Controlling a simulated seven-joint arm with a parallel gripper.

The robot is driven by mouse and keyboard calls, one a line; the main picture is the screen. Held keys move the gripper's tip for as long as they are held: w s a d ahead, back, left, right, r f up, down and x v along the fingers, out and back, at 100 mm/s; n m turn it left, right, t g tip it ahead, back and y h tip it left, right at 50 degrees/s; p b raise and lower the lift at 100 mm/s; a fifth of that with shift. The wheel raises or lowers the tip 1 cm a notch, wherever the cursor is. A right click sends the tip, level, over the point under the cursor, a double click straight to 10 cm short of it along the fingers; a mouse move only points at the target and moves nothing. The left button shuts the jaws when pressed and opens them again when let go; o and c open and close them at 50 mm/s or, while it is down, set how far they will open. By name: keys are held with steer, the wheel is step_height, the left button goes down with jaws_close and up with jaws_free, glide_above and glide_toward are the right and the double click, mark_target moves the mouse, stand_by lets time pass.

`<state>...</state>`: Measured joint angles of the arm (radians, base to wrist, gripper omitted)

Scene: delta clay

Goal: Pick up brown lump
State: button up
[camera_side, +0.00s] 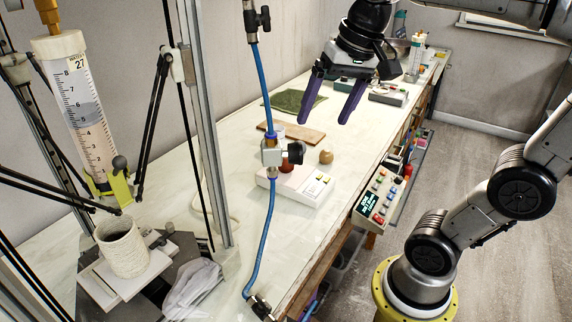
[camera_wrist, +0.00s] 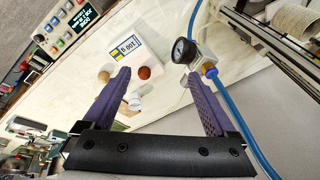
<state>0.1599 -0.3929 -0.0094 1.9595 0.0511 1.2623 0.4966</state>
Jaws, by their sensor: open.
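A round tan-brown lump (camera_side: 326,156) sits at the back corner of a white scale. It also shows in the wrist view (camera_wrist: 103,76), just left of my left finger. My gripper (camera_side: 322,122) has purple fingers spread wide and empty. It hangs above the bench, apart from both balls. It also shows in the wrist view (camera_wrist: 158,73).
The white scale (camera_side: 295,188) has a display. A wooden board (camera_side: 290,134) and green mat (camera_side: 295,101) lie behind. A button panel (camera_side: 378,197) hangs at the bench edge.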

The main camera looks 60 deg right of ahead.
steer(key=w+d+m+g, duration=0.1)
steer(key=w+d+m, duration=0.3)
steer(key=w+m, duration=0.15)
steer(key=m+g+y, duration=0.2)
steer(key=m, duration=0.8)
glide_above(286, 164)
steer(key=d, duration=0.3)
steer(key=shift+n, duration=0.25)
steer(key=f, duration=1.7)
steer(key=shift+w, duration=0.4)
steer(key=shift+a+f, duration=0.2)
steer(key=shift+f, duration=0.65)
steer(key=shift+a+f, duration=0.2)
steer(key=shift+f, duration=0.7)
steer(key=shift+a+f, duration=0.2)
steer(key=shift+f, duration=0.65)
jaws_close()
